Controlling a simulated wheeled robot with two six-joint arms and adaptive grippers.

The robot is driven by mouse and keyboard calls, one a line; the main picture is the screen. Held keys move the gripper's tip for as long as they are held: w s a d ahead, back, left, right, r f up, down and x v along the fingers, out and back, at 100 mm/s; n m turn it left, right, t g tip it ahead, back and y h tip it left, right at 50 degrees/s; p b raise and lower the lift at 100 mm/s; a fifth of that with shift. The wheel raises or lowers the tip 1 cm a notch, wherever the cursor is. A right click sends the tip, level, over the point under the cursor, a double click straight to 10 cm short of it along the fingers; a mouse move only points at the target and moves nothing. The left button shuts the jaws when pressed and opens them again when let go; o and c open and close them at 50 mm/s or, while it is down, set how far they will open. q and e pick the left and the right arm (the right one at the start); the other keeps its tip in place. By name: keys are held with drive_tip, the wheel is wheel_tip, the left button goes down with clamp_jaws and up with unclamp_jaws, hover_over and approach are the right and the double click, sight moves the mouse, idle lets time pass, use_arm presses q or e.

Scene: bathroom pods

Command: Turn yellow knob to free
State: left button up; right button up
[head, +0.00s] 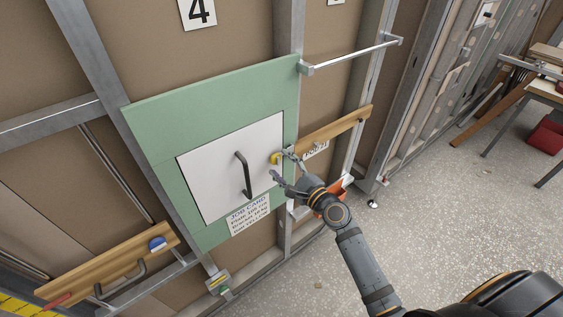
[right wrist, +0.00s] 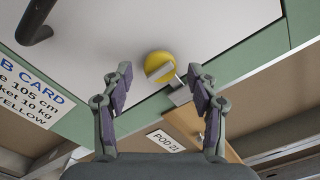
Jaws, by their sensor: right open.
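The yellow knob (head: 276,158) sits at the right edge of a white door panel (head: 222,180) set in a green board. In the right wrist view the knob (right wrist: 159,66) is round and yellow with a pale bar across its face. My right gripper (head: 282,164) is open, with its fingers pointing at the knob. In the right wrist view the two fingertips (right wrist: 160,72) stand to either side of the knob, apart from each other. I cannot tell whether they touch it. My left gripper is not in view.
A dark handle (head: 243,175) is on the white panel, left of the knob. A job card (head: 248,214) hangs below. A wooden rail (head: 335,128) and a metal bar (head: 352,55) are to the right. A lower-left wooden board (head: 120,262) carries a blue and white knob.

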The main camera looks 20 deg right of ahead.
drive_tip(key=shift+w+a, duration=0.1)
drive_tip(key=shift+w, duration=0.2)
drive_tip(key=c, duration=1.2)
drive_tip(key=shift+o, duration=0.2)
